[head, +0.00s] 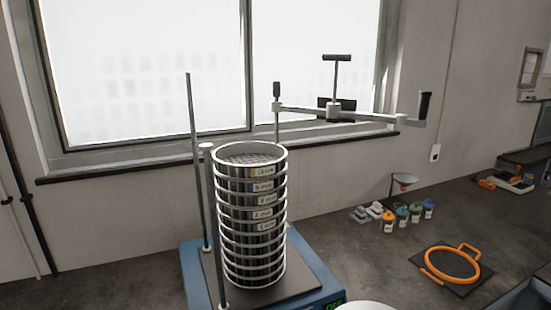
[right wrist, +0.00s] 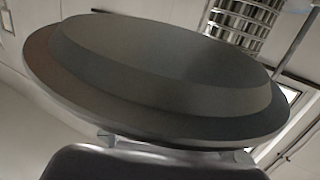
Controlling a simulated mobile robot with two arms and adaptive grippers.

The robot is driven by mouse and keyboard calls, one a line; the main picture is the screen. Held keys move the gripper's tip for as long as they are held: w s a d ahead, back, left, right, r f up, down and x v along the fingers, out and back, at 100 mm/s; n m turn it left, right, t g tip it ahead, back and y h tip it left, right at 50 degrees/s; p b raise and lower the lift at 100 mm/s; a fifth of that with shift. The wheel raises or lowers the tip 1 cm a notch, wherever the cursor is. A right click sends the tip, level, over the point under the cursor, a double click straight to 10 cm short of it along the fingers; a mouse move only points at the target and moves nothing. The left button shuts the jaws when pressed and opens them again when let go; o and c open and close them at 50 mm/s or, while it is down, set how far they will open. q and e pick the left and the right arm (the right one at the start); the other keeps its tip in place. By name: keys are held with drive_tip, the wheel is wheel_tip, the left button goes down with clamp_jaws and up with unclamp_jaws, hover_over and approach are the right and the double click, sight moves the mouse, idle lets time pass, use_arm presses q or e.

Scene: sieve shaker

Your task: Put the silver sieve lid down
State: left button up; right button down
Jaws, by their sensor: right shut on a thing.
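The silver sieve lid (right wrist: 165,65) fills most of the right wrist view as a wide, stepped round disc, looking dark grey there. My right gripper (right wrist: 150,158) is shut on it at the lower edge of that view; the fingertips are mostly hidden by the lid. My left gripper is in neither view.
Thin upright rods (head: 193,150) stand beside the stack. A clamp bar with handles (head: 335,112) is raised behind and right. An orange ring (head: 452,265) lies on a dark mat (head: 480,282) at right. Small bottles (head: 402,217) and a funnel (head: 403,180) stand near the wall. Bare bench lies between.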

drive_tip(key=shift+w+a+r, duration=0.15)
drive_tip(key=shift+a+r, duration=0.1)
drive_tip(key=shift+a, duration=0.1)
drive_tip(key=shift+d, duration=0.25)
wheel_tip(320, 180, down, 4)
drive_tip(key=b, duration=0.3)
drive_tip(key=shift+d+r+b, duration=0.1)
drive_tip(key=shift+r+b, duration=0.1)
drive_tip(key=shift+b, duration=0.2)
drive_tip(key=shift+f+b, duration=0.5)
drive_tip(key=shift+f, duration=0.05)
drive_tip(key=shift+s+f, duration=0.15)
drive_tip(key=shift+s, duration=0.05)
drive_tip(key=s+f, duration=0.2)
drive_tip(key=s, duration=0.5)
drive_tip(key=shift+s+f, duration=0.25)
drive_tip(key=shift+s, duration=0.1)
